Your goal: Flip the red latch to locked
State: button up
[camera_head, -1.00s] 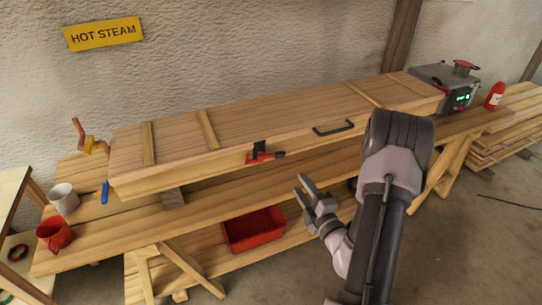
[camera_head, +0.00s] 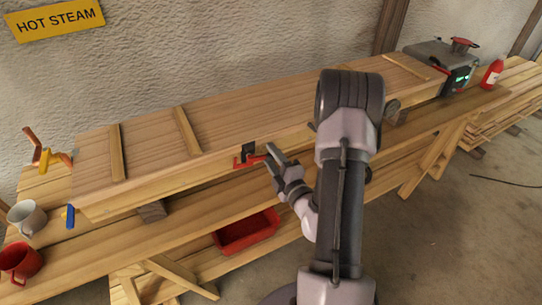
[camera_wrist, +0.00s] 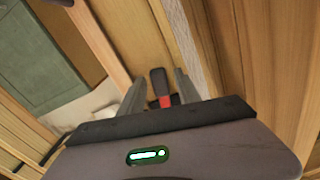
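The red latch (camera_head: 243,162) sits on the front face of the long wooden box (camera_head: 200,163), with a black block (camera_head: 249,149) at its upper part. Its red lever lies roughly along the box edge, pointing right. My gripper (camera_head: 271,156) is at the lever's right end and hides its dark grip in the head view. In the wrist view my gripper (camera_wrist: 159,78) is open, with a finger on each side of the latch's red part (camera_wrist: 165,102) and black part (camera_wrist: 158,80). I cannot tell whether the fingers touch it.
The box rests on a plank bench (camera_head: 180,222). A red bin (camera_head: 246,232) is below. A white mug (camera_head: 27,217), a red mug (camera_head: 20,262) and a clamp-like tool (camera_head: 45,155) are at the left. A grey machine (camera_head: 440,62) and a red bottle (camera_head: 491,74) stand at the right.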

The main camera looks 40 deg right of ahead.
grip_shut()
dwell(1.2)
